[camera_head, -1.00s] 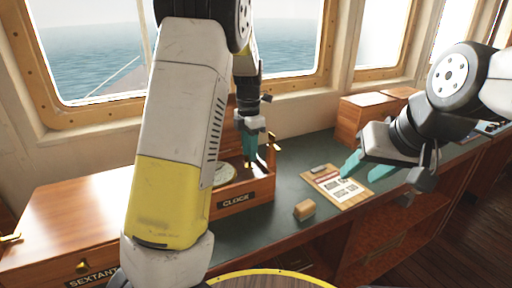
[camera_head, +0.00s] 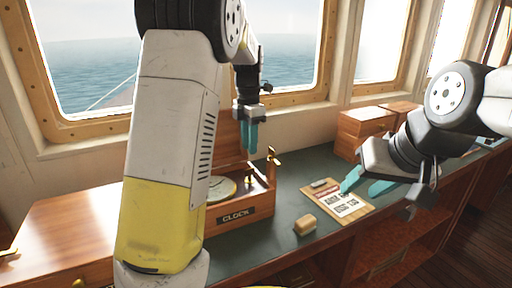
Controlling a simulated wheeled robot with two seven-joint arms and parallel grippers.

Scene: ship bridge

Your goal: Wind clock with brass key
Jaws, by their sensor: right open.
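The wooden box labelled CLOCK (camera_head: 238,216) stands open on the green desk top. A round pale clock dial (camera_head: 222,188) shows inside it, partly hidden behind my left arm. A small brass piece (camera_head: 249,182), perhaps the key, shows inside the box to the right of the dial. My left gripper (camera_head: 249,150) hangs fingers-down above the back of the box, apart from the brass piece. Its fingers look close together, with no object visible between them. My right gripper (camera_head: 366,187) is open and empty over the clipboard.
A clipboard (camera_head: 354,208) and a small wooden block (camera_head: 304,225) lie on the desk (camera_head: 285,247). A brass fitting (camera_head: 273,156) sits at the clock box's right edge. A wooden box (camera_head: 362,128) stands at the back right. Another wooden box (camera_head: 85,225) stands at left.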

